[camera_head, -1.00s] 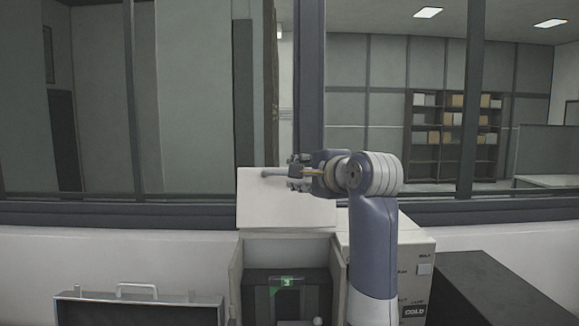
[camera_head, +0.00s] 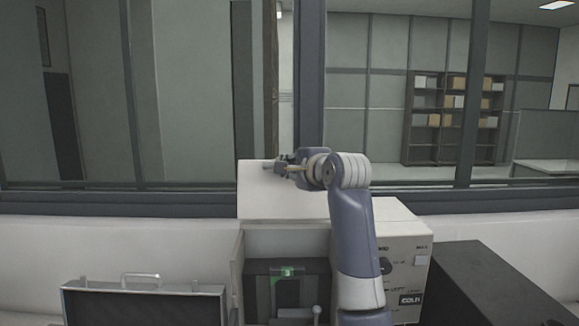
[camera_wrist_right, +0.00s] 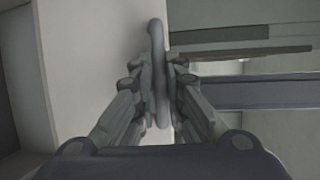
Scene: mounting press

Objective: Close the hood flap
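The hood flap (camera_head: 275,203) is a white panel standing raised above the open front of the press in the head view. Its grey bar handle (camera_wrist_right: 158,80) runs between the fingers of my right gripper (camera_wrist_right: 163,62) in the right wrist view. Both fingers lie close against the handle and appear shut on it. In the head view my right gripper (camera_head: 280,165) is at the flap's upper edge, covering most of the handle. My left gripper is not in view.
The press interior (camera_head: 287,290) is open below the flap, with a small green-lit display. A white control box (camera_head: 400,240) with knobs stands right of it, beside a dark box (camera_head: 495,285). An open case (camera_head: 145,305) lies at the left. Windows are behind.

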